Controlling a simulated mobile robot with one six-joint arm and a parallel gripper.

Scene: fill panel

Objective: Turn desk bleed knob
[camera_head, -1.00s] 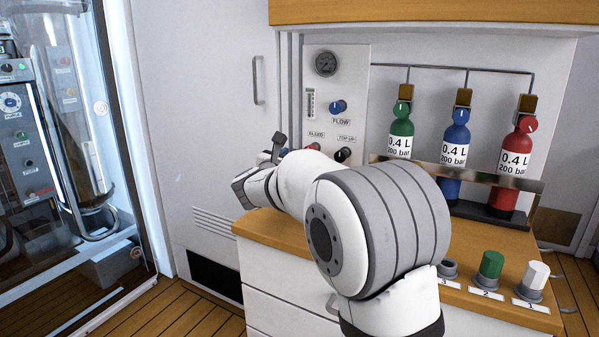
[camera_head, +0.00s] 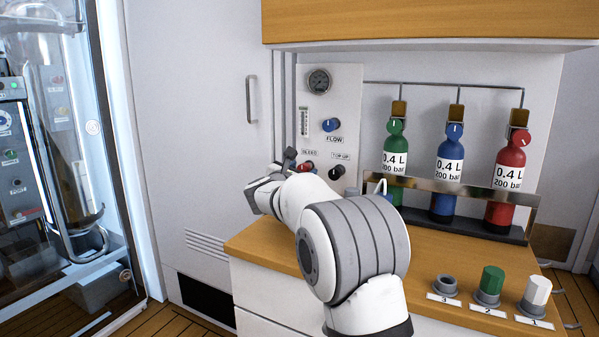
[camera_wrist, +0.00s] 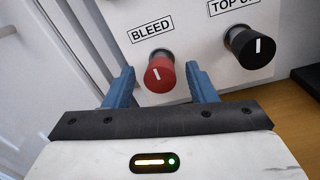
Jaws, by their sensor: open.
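The red bleed knob (camera_wrist: 160,73) sits on the white panel under the BLEED label, its white mark near upright. In the head view the bleed knob (camera_head: 306,167) shows just above my arm, partly hidden. My gripper (camera_wrist: 162,80) is open in the wrist view, with one blue finger on each side of the red knob. I cannot tell whether a finger touches it. In the head view my gripper (camera_head: 275,172) is at the panel's lower left, mostly hidden by my wrist.
A black TOP UP knob (camera_wrist: 249,46) is close to the right of the red knob. A blue FLOW knob (camera_head: 331,125) and a gauge (camera_head: 319,80) are above. Green, blue and red bottles stand in a rack (camera_head: 470,194) to the right. The wooden desk (camera_head: 255,243) lies below.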

